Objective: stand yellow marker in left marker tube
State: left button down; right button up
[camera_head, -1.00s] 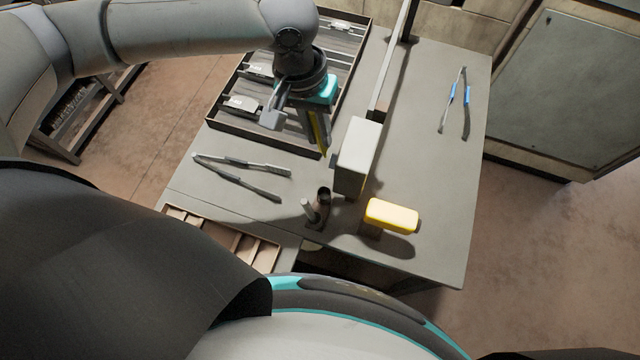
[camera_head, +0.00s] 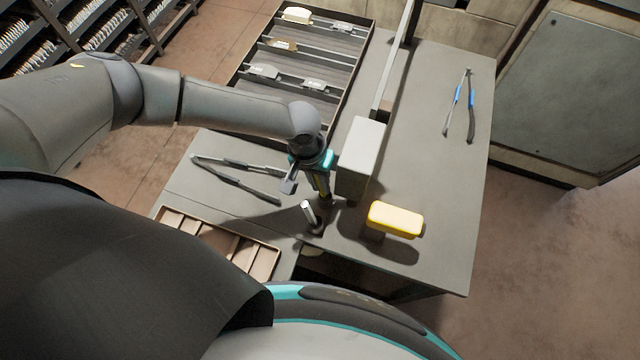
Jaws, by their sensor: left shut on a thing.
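My left gripper (camera_head: 322,190) points down over the bench, shut on the yellow marker, of which only a thin yellow strip (camera_head: 323,186) shows between the fingers. Directly below the fingertips is a dark brown tube (camera_head: 326,203), mostly hidden by the gripper. I cannot tell whether the marker's lower end is inside it or just above it. A pale metal tube (camera_head: 309,212) stands just left of and nearer than the dark one. My right gripper is not in view.
A grey box on a post (camera_head: 361,158) stands close right of the gripper. A yellow-topped block (camera_head: 396,219) is at the front right. A divided tray (camera_head: 345,85) is behind, a shallow wooden tray (camera_head: 215,240) front left.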

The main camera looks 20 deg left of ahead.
pick_arm(q)
jog(key=shift+f, duration=0.4)
jog(key=shift+f+p, duration=0.25)
jog(key=shift+p, duration=0.05)
jog(key=c, duration=0.8)
grip_release()
jog(key=shift+c, duration=0.2)
jog(key=shift+f, duration=0.1)
